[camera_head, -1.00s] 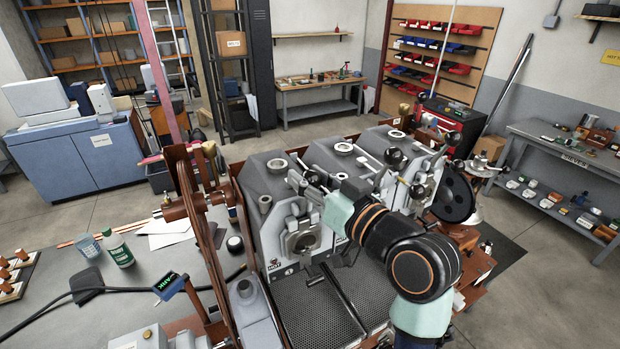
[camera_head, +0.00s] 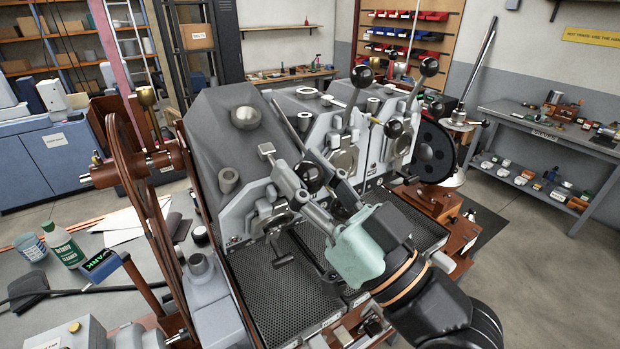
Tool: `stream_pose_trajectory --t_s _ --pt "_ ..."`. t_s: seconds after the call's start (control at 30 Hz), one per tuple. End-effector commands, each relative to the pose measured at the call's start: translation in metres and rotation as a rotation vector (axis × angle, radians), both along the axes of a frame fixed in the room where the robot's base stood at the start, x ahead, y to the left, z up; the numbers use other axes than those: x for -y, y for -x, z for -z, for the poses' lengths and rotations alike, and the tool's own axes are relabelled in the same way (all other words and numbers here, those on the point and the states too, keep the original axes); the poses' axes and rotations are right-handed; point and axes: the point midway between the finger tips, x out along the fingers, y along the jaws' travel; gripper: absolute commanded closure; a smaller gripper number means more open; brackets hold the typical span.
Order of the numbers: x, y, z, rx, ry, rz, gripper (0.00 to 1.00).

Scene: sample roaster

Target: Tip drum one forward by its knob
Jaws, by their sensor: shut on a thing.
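The roaster stands in the middle of the view as a row of grey units. Drum one (camera_head: 272,216) is in the nearest, left unit, and its round front lies low in the housing opening, partly hidden by my gripper. My gripper (camera_head: 304,168) reaches in from the lower right, with its pale green wrist below. A black ball knob (camera_head: 308,178) sits between its grey fingers, and they are shut on it. The contact itself is partly hidden by the fingers.
Two more black-knobbed levers (camera_head: 361,77) stand upright on the units behind. A perforated tray (camera_head: 275,290) lies below the drum. A brown wheel frame (camera_head: 140,200) stands left, and a bench with a green bottle (camera_head: 63,246) is beyond it.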

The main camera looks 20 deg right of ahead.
Motion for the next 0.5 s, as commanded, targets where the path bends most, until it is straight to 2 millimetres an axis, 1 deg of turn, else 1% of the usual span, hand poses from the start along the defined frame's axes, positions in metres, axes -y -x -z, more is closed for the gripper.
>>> stream_pose_trajectory --t_s 0.03,0.1,0.3,0.5 --pt "0.0 0.005 0.015 0.021 -0.003 -0.003 1.0" --pt "0.0 0.01 0.018 0.045 -0.009 -0.004 1.0" --pt "0.0 0.02 0.022 0.088 -0.018 -0.009 1.0" --pt "0.0 0.022 0.022 0.096 -0.021 -0.009 1.0"
